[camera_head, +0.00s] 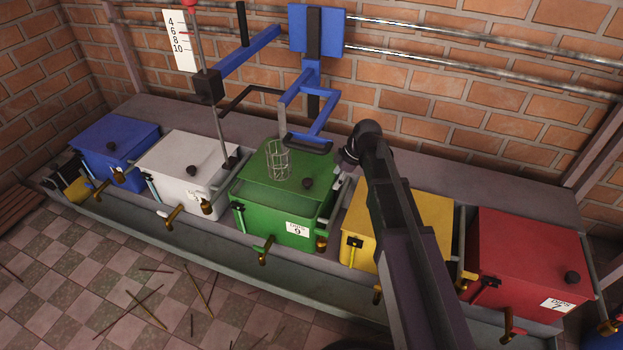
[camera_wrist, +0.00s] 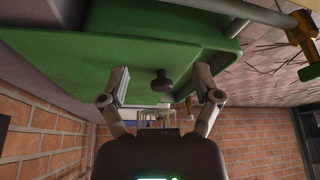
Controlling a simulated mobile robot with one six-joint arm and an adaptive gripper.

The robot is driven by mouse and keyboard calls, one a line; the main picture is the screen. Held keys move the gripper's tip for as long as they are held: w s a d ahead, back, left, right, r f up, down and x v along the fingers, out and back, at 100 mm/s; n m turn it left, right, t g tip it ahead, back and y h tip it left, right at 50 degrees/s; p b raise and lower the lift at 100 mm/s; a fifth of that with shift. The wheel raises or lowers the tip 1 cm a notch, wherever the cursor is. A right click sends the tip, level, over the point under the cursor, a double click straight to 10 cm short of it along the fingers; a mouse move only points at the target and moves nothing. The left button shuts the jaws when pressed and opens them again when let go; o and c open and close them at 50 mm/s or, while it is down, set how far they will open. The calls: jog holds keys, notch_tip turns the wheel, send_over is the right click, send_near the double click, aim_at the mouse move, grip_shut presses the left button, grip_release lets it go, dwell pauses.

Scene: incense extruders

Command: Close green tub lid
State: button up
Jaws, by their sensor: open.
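The green tub (camera_head: 283,224) stands in the middle of the row in the head view. Its green lid (camera_head: 262,178) carries a dark round knob (camera_head: 307,183), and a darker green band shows in front of the lid. I cannot tell how far the lid is open. My gripper (camera_head: 345,168) is at the tub's right back side, small and partly hidden by my arm. In the wrist view my gripper (camera_wrist: 162,76) is open, its two fingers apart, with the knob (camera_wrist: 162,84) seen between them against the green surface. I see no clear contact.
A wire cage (camera_head: 279,160) shows over the lid, below a blue bracket (camera_head: 315,120). A white tub (camera_head: 180,170) stands left of the green one and a yellow tub (camera_head: 425,222) right. A red tub (camera_head: 525,250) is at far right. Metal rails (camera_head: 440,62) cross the brick wall.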

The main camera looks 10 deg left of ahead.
aim_at(308, 181)
jog(key=a, duration=0.7)
jog(key=shift+s+a, duration=0.2)
jog(key=shift+s, duration=0.2)
jog(key=shift+a+f, duration=0.2)
jog(key=shift+a, duration=0.1)
jog(key=shift+s+a+f+b, duration=0.1)
jog(key=shift+f+b, duration=0.25)
jog(key=shift+b, duration=0.2)
